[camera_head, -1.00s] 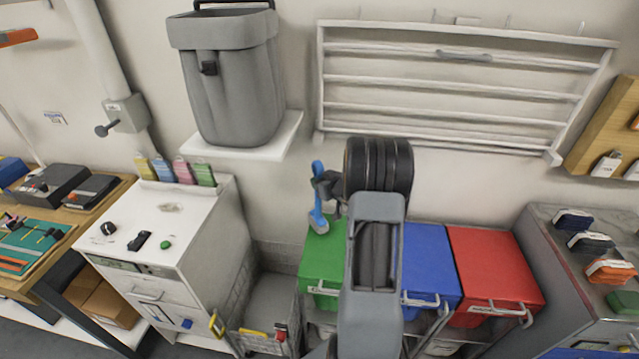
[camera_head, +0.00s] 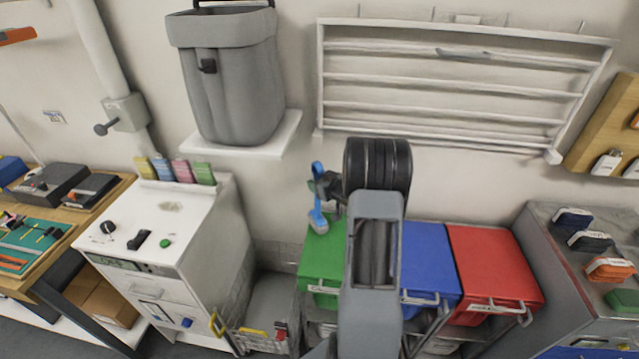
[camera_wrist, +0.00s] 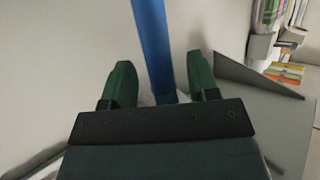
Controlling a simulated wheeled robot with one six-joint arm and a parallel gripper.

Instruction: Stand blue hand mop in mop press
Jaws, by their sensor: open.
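The blue hand mop (camera_head: 317,208) has a blue handle and a pale head, and shows close to the wall above the green bin in the head view. What supports it is not clear. In the wrist view its blue handle (camera_wrist: 153,45) rises between my two green fingertips. My gripper (camera_head: 325,187) is open around the handle, with a visible gap on both sides (camera_wrist: 161,82). The mop's lower end is hidden by the gripper body in the wrist view. I cannot tell for sure which thing is the mop press; a low grey container (camera_head: 272,300) with yellow and red parts stands at lower centre.
Green (camera_head: 318,262), blue (camera_head: 428,262) and red (camera_head: 492,268) lidded bins stand below my arm. A white cabinet (camera_head: 190,230) is on the left, a grey bucket (camera_head: 232,90) on a wall shelf, a white rack (camera_head: 450,130) on the wall. A grey cabinet (camera_head: 545,270) stands right.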

